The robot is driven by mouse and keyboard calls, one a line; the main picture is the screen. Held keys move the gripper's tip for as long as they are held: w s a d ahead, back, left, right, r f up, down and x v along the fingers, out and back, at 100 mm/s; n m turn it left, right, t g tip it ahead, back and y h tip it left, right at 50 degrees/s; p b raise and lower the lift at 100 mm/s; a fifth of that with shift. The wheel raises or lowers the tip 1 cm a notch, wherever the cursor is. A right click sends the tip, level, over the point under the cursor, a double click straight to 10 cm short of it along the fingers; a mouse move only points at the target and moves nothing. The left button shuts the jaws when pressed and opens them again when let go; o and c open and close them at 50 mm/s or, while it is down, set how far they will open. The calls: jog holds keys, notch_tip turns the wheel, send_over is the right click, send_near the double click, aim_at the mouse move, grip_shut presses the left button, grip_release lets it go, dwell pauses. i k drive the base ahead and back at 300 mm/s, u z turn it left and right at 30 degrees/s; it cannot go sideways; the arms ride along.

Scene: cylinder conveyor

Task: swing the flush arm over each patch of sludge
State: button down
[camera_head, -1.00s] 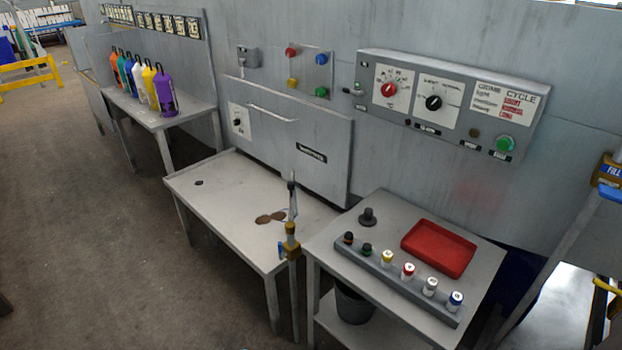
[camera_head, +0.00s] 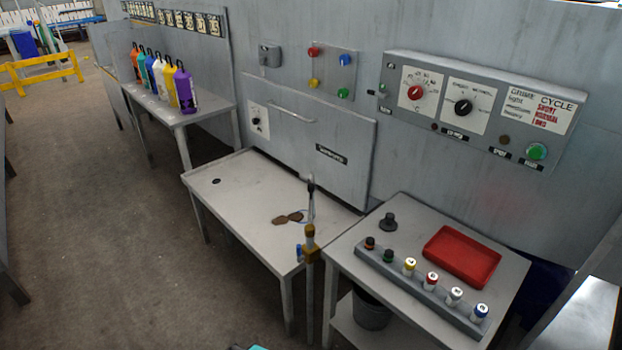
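Brown sludge patches (camera_head: 288,218) lie close together on the grey steel table (camera_head: 240,205) in front of the machine's closed panel. The flush arm (camera_head: 311,205) stands at the table's front right edge, on a post with a brass-coloured fitting (camera_head: 310,240) and a small blue part. Its thin upper part rises just right of the sludge in the picture; I cannot tell whether it is over it. A small dark round spot (camera_head: 216,181), perhaps a drain, is at the table's left end. My gripper is not in view.
A side table (camera_head: 405,215) at right holds a red tray (camera_head: 462,256), a rack of small capped bottles (camera_head: 425,285) and a dark knob-like object (camera_head: 388,222). A bucket (camera_head: 371,312) sits beneath. Coloured bottles (camera_head: 160,75) stand on the left bench. The floor (camera_head: 120,230) at left is open.

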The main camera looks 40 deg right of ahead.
aim_at(309, 229)
jog(key=i, duration=0.9)
jog(key=z, duration=0.05)
